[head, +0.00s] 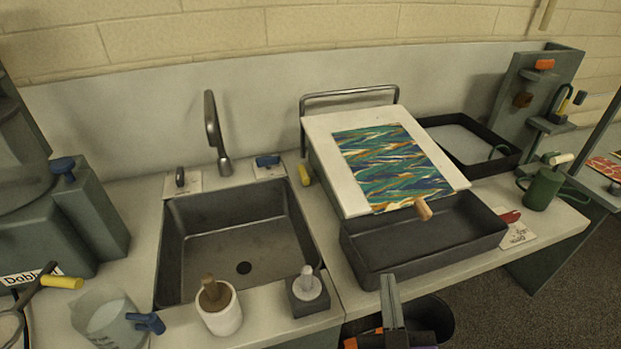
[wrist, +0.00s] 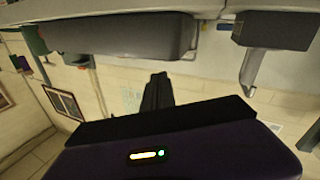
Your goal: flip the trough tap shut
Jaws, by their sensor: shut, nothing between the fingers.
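A curved metal spout (head: 213,135) stands behind the dark sink (head: 290,265). A dark lever (head: 180,177) sits on a pale plate to its left, and a blue lever (head: 267,160) sits to its right. I cannot tell which of these is the trough tap or whether it is open. No water shows at the spout. My gripper (head: 389,280) is in front of the counter's front edge, below the black tray, apart from the levers. Its fingers are together and empty; they also show in the wrist view (wrist: 160,77).
A sloped white board (head: 324,150) with a marbled sheet rests over the black tray (head: 420,257). A white pot (head: 219,323) and a grey block (head: 309,298) stand at the sink's front edge. A clear jug (head: 105,322) stands left; a green mug (head: 543,190) stands right.

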